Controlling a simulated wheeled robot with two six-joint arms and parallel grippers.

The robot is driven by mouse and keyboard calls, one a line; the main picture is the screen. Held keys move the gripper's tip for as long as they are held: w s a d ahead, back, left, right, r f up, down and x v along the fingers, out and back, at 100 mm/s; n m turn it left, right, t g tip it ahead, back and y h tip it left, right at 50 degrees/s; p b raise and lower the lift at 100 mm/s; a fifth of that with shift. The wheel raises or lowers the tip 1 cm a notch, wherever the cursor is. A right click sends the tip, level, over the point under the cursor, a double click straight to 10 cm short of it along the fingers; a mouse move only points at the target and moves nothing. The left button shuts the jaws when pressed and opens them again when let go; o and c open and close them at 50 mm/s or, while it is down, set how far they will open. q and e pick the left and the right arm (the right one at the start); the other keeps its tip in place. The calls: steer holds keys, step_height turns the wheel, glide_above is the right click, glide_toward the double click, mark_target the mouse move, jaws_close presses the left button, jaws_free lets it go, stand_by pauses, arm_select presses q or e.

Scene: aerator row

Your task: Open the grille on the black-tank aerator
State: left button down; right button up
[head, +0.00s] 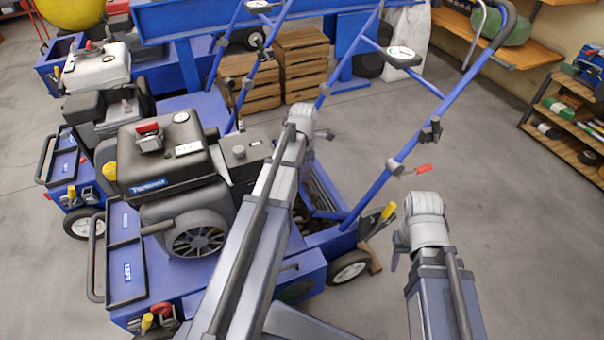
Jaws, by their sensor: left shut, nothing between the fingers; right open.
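The nearest blue aerator (310,240) stands left of centre and carries an engine with a black tank (158,170). The tank has a yellow cap at its left and a red-topped part above. Below it, a round slotted grille (199,239) sits on the engine's dark housing, facing me, and looks in place. My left arm rises across the right part of this machine and hides some of its deck. My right arm stands right of the machine over the floor.
A second aerator with a white tank (95,68) stands behind on the left. Blue handlebars (405,150) with a red-tipped lever rise right of centre. Wooden crates (300,65) stand at the back. Shelves (570,125) line the right wall. The floor at right is clear.

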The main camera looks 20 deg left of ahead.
arm_select(q)
steer(key=shift+w+d+r+p, duration=0.25)
steer(key=shift+w+r+p, duration=0.05)
stand_by(0.4)
steer(key=shift+w+d+r+p, duration=0.25)
steer(key=shift+w+r+p, duration=0.05)
steer(key=shift+w+r, duration=0.05)
steer(key=w+d+r+p, duration=0.1)
steer(key=w+d, duration=1.1)
steer(key=w, duration=0.1)
steer(key=shift+w, duration=0.3)
steer(key=shift+d, duration=0.1)
steer(key=shift+r, duration=0.2)
step_height(320, 180, up, 8)
steer(key=p, duration=0.8)
steer(key=shift+f, duration=0.2)
